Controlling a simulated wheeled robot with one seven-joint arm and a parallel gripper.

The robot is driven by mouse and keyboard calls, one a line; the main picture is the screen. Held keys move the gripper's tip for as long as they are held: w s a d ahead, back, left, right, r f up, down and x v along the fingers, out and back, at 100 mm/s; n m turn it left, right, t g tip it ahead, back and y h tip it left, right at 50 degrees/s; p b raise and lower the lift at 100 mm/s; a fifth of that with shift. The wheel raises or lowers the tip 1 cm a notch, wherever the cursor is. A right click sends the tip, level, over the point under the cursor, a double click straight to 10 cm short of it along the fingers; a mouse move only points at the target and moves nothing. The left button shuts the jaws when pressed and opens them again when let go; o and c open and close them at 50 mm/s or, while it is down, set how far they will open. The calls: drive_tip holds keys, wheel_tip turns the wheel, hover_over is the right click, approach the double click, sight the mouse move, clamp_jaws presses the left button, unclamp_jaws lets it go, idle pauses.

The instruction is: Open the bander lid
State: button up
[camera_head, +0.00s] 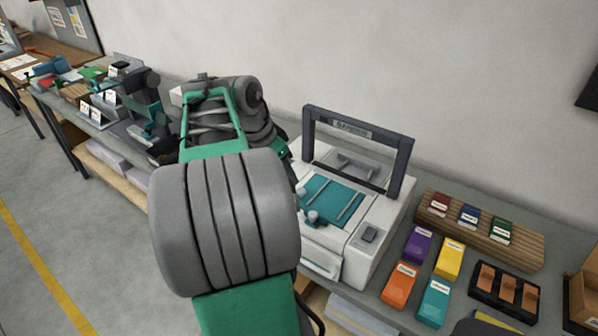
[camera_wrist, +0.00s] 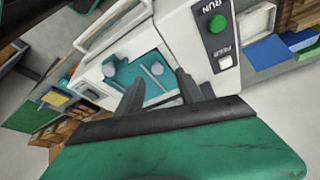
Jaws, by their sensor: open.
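The bander is a white machine (camera_head: 358,262) on the bench, right of my arm in the head view. Its dark lid frame (camera_head: 375,139), with a label on the top bar, stands upright above the back of the machine. A teal bed (camera_head: 333,196) with pale rods and small knobs lies in front of the frame; the bed also shows in the wrist view (camera_wrist: 151,87). My gripper (camera_wrist: 159,92) is open and empty, its dark fingers spread in front of the bed in the wrist view. In the head view my arm hides the gripper.
A green RUN button (camera_wrist: 217,24) is on the white housing. Right of the bander are coloured boxes, such as an orange one (camera_head: 400,286), a slatted wooden rack (camera_head: 520,250) and a black tray (camera_head: 492,303). Other equipment stands on the bench at left.

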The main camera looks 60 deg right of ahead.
sight(302, 190)
drive_tip(key=shift+m, duration=0.4)
drive_tip(key=x, duration=0.5)
drive_tip(key=s+x, duration=0.1)
drive_tip(key=x, duration=0.2)
drive_tip(key=shift+d+r, duration=0.25)
drive_tip(key=shift+d, duration=0.05)
drive_tip(key=shift+c, duration=0.3)
clamp_jaws()
